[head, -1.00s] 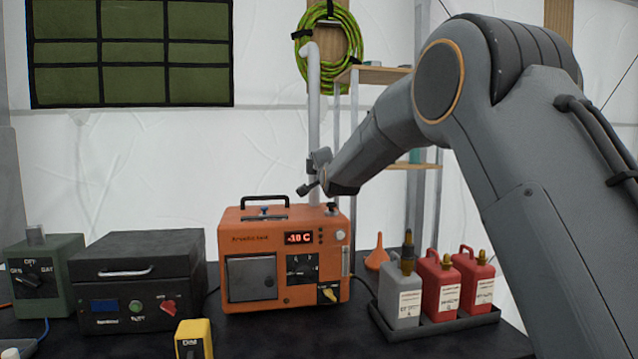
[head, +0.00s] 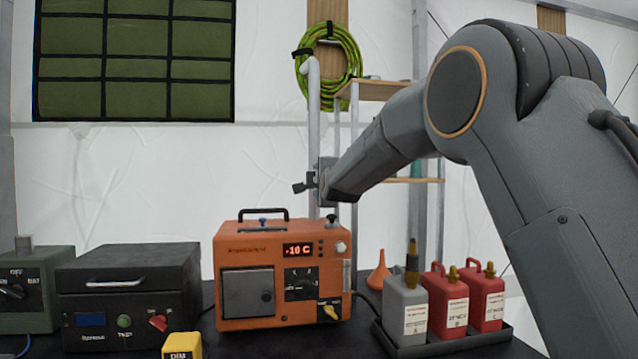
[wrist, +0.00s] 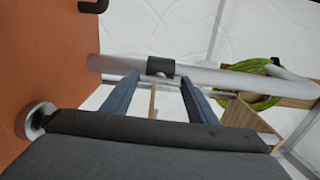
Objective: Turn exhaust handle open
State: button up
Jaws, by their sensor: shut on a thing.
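The orange heater (head: 284,270) stands on the dark table, with a white exhaust pipe (head: 314,100) rising behind its top. A dark exhaust handle (head: 302,187) sticks out to the left at the pipe, above the heater. My gripper (head: 322,182) is at the pipe at that height; its fingers are hard to make out there. In the wrist view my gripper (wrist: 160,80) has its two fingers apart, on either side of a dark collar (wrist: 161,67) on the pipe (wrist: 215,78). It is shut on the handle, though the contact itself is not clearly visible.
A dark case (head: 128,295) and a green box (head: 28,290) stand left of the heater. A tray (head: 455,346) with one grey and two red canisters stands right, near an orange funnel (head: 378,272). A shelf (head: 375,90) and a green hose coil (head: 350,60) are behind.

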jog(key=o, duration=1)
jog(key=shift+o, duration=0.2)
jog(key=shift+s, duration=0.1)
jog(key=b+v, duration=0.1)
jog(key=v, duration=0.6)
jog(key=shift+s, duration=0.3)
jog(key=shift+d, duration=0.1)
